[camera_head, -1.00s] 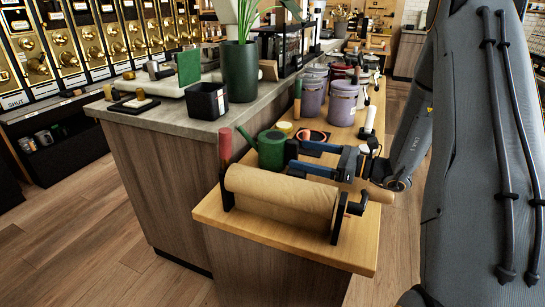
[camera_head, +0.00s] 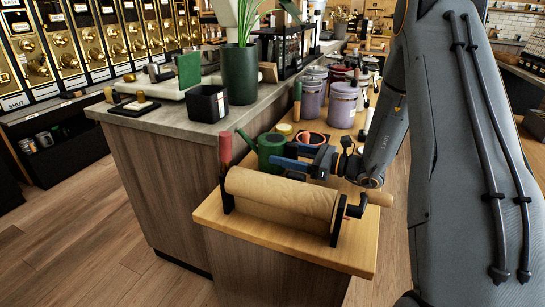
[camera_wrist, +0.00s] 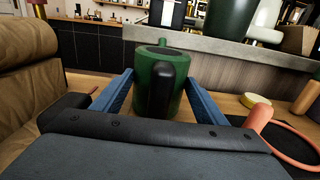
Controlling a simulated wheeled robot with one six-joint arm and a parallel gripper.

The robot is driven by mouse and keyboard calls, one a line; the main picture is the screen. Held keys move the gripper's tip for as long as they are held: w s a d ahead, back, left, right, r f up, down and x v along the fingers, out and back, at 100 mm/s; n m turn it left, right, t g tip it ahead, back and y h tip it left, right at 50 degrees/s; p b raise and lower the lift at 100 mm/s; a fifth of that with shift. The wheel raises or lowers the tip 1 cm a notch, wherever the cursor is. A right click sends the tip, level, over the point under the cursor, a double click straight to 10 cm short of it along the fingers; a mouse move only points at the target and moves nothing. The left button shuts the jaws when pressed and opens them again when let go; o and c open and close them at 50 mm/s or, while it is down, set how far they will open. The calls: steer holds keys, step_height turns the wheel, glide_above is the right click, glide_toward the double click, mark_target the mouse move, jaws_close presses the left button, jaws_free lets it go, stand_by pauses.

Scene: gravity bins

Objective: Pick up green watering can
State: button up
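The green watering can (camera_head: 270,148) stands on the wooden table (camera_head: 262,237), behind a paper roll. In the wrist view the green watering can (camera_wrist: 147,88) is straight ahead, with its dark handle facing me and its spout pointing away. My gripper (camera_head: 279,155) is level with it at its right side. In the wrist view my gripper (camera_wrist: 161,80) has its blue fingers apart, one on each side of the can, with the tips close to its sides. Whether they touch it cannot be told. The can's lower part is partly hidden by my gripper.
The brown paper roll (camera_head: 285,198) on its black holder lies in front of my gripper. A red-handled round item (camera_wrist: 262,118) and a yellow disc (camera_wrist: 256,101) lie right of the can. Lilac canisters (camera_head: 342,104) stand farther back. The grey counter (camera_head: 180,122) rises left.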

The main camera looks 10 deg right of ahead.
steer(key=c, duration=1)
steer(key=shift+c, duration=0.2)
steer(key=shift+r, duration=0.15)
steer(key=shift+c, duration=0.2)
step_height(320, 180, up, 10)
steer(key=shift+f, duration=0.1)
